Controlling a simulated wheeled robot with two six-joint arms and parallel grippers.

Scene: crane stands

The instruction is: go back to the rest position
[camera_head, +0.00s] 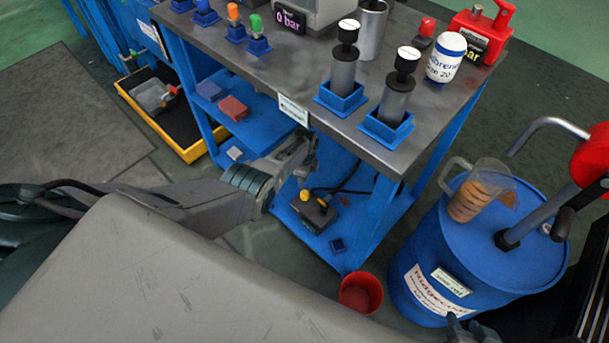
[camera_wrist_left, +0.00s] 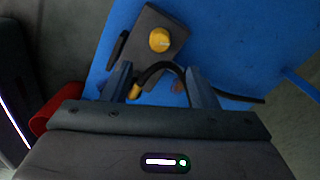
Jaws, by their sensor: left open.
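My left arm (camera_head: 210,205) comes in from the left in the head view and reaches the front of the workbench. In the left wrist view the left gripper (camera_wrist_left: 160,84) is open, its two fingers wide apart with nothing held. A dark box with a yellow knob (camera_wrist_left: 159,40) and a black cable lie beyond it on the blue lower shelf (camera_wrist_left: 225,30). The box also shows in the head view (camera_head: 314,211). My right gripper (camera_head: 468,329) is at the bottom edge, by the blue drum, partly cut off; I cannot tell whether it is open.
The workbench (camera_head: 285,75) carries two cylinders in blue holders (camera_head: 387,124), a white jar (camera_head: 446,57) and a red device (camera_head: 484,30). A blue drum (camera_head: 470,235) with a jug (camera_head: 475,190) and pump stands right. A red bucket (camera_head: 361,293) is on the floor.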

